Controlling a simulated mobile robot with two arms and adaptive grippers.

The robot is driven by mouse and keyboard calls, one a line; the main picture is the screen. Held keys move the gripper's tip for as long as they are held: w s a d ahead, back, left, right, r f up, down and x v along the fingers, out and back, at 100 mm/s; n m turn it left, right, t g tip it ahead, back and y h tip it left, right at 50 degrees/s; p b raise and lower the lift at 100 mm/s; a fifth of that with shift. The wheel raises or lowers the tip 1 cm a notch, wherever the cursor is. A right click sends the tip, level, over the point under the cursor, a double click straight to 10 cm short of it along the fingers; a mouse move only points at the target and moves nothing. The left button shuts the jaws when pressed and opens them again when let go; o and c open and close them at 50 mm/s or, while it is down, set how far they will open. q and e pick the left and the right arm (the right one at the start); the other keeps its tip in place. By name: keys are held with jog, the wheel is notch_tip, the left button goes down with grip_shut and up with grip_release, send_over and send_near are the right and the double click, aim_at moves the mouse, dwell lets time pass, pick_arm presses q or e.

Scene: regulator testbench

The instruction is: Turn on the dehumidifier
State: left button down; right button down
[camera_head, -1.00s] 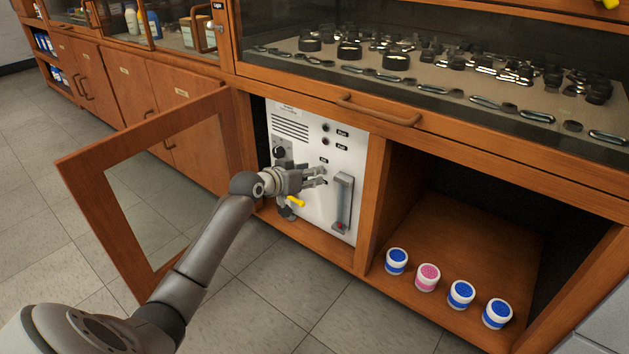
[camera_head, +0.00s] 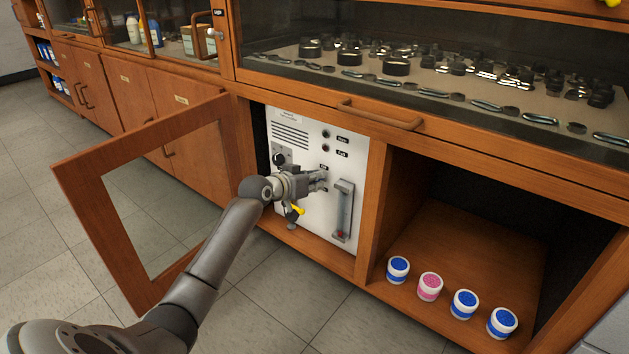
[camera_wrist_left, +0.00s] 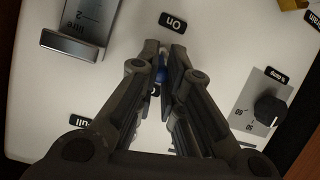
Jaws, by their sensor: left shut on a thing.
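The dehumidifier is a white-fronted unit (camera_head: 352,158) inside the open cabinet bay. It has a vent grille, a dark knob (camera_head: 279,158) and a flow gauge (camera_head: 343,210). My left gripper (camera_head: 321,180) is at its front, left of the gauge. In the left wrist view, the gripper (camera_wrist_left: 160,70) is shut on a small blue switch (camera_wrist_left: 160,76) below the "On" label (camera_wrist_left: 173,22). The fingers hide most of the switch, and I cannot tell its position. The knob also shows in the wrist view (camera_wrist_left: 269,109). My right gripper is not in view.
A glass-panelled cabinet door (camera_head: 85,205) stands open left of my left arm. A yellow-handled valve (camera_head: 297,210) sits just below the gripper. Several white jars with blue or pink lids, one pink (camera_head: 429,287), stand in the right bay.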

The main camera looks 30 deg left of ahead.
pick_arm(q)
jog(key=shift+f, duration=0.15)
jog(key=shift+s+f+t+b, duration=0.1)
jog(key=shift+f+t+b, duration=0.2)
jog(key=shift+b, duration=0.35)
jog(key=shift+f+t+h+b, duration=0.1)
jog(key=shift+f+t+b, duration=0.45)
jog(key=shift+t+b, duration=0.85)
jog(key=shift+f+t+h+b, duration=0.1)
jog(key=shift+f+t+b, duration=0.4)
jog(key=shift+t+b, duration=0.95)
jog(key=shift+f+t+h+b, duration=0.1)
jog(key=shift+f+t+b, duration=0.45)
jog(key=shift+t+b, duration=0.85)
jog(key=shift+t, duration=0.35)
